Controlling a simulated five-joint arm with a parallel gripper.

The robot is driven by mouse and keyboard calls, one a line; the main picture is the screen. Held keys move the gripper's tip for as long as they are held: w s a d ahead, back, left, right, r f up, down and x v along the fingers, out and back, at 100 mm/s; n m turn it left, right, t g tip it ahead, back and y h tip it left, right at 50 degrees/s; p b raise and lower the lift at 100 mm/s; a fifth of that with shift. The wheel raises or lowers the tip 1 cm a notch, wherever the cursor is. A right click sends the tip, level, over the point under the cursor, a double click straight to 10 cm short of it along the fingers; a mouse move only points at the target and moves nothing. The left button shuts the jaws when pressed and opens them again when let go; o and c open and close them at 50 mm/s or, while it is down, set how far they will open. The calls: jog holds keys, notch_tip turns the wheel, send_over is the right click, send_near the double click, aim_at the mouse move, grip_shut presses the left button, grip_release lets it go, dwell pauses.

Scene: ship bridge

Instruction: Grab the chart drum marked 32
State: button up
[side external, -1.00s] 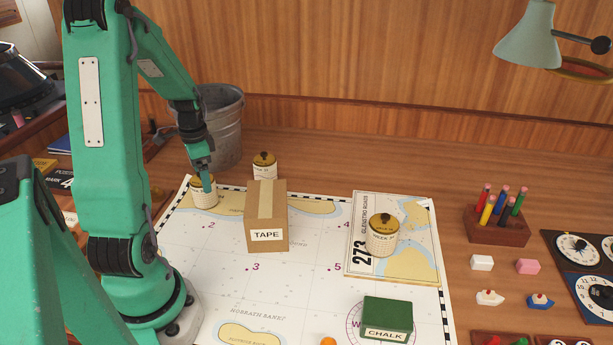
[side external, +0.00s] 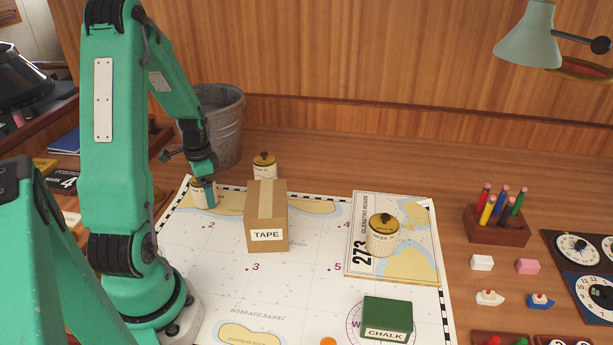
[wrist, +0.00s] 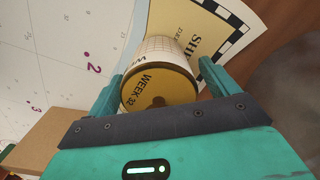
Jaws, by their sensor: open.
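The chart drum marked WEEK 32 (wrist: 160,88) shows in the wrist view, with a brass lid and a pale gridded side. My gripper (wrist: 160,85) is open, with one finger on each side of this drum's lid end. In the side view the drum (side external: 198,192) stands at the chart's far left corner, partly hidden by my gripper (side external: 208,197). A second drum (side external: 264,164) stands behind the tape box. A third drum (side external: 382,236) stands on the folded chart at the right. Their numbers are too small to read surely.
The cardboard TAPE box (side external: 266,222) stands just right of my gripper. A metal bucket (side external: 220,128) stands behind it. A green CHALK box (side external: 387,318) and a pencil block (side external: 497,224) are at the right. The chart's middle is mostly clear.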

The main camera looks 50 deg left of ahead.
jog(key=c, duration=1.2)
jog(key=shift+r, duration=0.1)
jog(key=shift+r, duration=4.95)
